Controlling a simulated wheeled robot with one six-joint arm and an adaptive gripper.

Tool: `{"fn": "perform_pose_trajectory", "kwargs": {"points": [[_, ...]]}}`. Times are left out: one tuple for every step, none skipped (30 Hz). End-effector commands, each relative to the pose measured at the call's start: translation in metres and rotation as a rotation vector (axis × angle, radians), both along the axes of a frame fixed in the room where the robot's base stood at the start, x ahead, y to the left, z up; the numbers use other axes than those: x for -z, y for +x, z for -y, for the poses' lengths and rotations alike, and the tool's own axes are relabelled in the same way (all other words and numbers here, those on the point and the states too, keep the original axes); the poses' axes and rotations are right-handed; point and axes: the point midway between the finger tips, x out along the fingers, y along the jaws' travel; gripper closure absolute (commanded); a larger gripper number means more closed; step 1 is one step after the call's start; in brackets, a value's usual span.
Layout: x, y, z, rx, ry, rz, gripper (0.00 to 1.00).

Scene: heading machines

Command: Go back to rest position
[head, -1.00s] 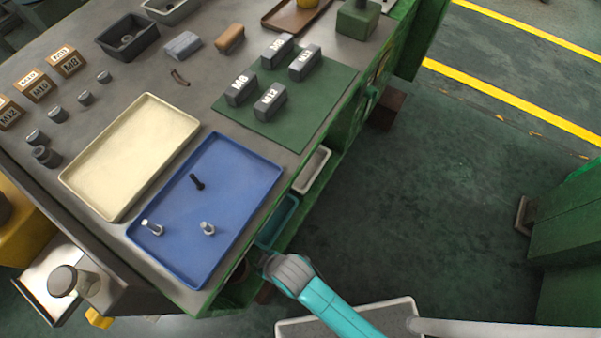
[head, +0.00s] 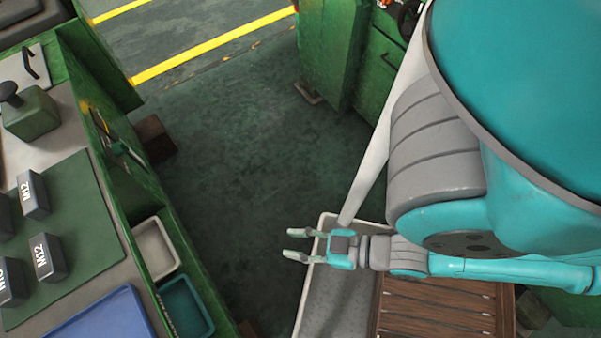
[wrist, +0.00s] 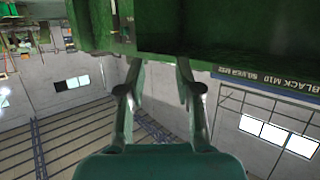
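My gripper (head: 300,245) is in the head view at lower centre, above the floor and beside a grey tray. Its two fingers point left and stand apart with nothing between them. In the wrist view my gripper (wrist: 160,92) also shows two separated fingers and an empty gap. My teal arm reaches in from the right of the head view.
A green machine (head: 345,60) stands at the back. Dark floor (head: 235,150) between is clear.

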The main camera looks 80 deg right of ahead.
Motion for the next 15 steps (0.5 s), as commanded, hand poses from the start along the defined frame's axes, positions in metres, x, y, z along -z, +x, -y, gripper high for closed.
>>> {"fn": "perform_pose_trajectory", "kwargs": {"points": [[-0.011, -0.006, 0.003, 0.022, 0.003, 0.015, 0.66], [-0.016, -0.008, 0.004, 0.031, 0.006, 0.026, 0.66], [-0.023, -0.011, 0.006, 0.041, 0.008, 0.039, 0.66], [-0.027, -0.012, 0.006, 0.046, 0.01, 0.046, 0.66], [-0.029, -0.013, 0.007, 0.051, 0.011, 0.052, 0.66], [-0.032, -0.014, 0.007, 0.055, 0.012, 0.057, 0.66], [-0.033, -0.014, 0.007, 0.057, 0.013, 0.059, 0.66], [-0.034, -0.014, 0.007, 0.058, 0.013, 0.061, 0.66], [-0.034, -0.014, 0.008, 0.058, 0.013, 0.062, 0.66], [-0.034, -0.014, 0.008, 0.058, 0.013, 0.062, 0.66], [-0.034, -0.014, 0.007, 0.058, 0.013, 0.062, 0.66], [-0.034, -0.014, 0.007, 0.058, 0.013, 0.062, 0.66], [-0.034, -0.014, 0.007, 0.057, 0.013, 0.062, 0.66], [-0.034, -0.014, 0.007, 0.057, 0.013, 0.062, 0.66], [-0.034, -0.014, 0.007, 0.057, 0.013, 0.061, 0.66]]}}
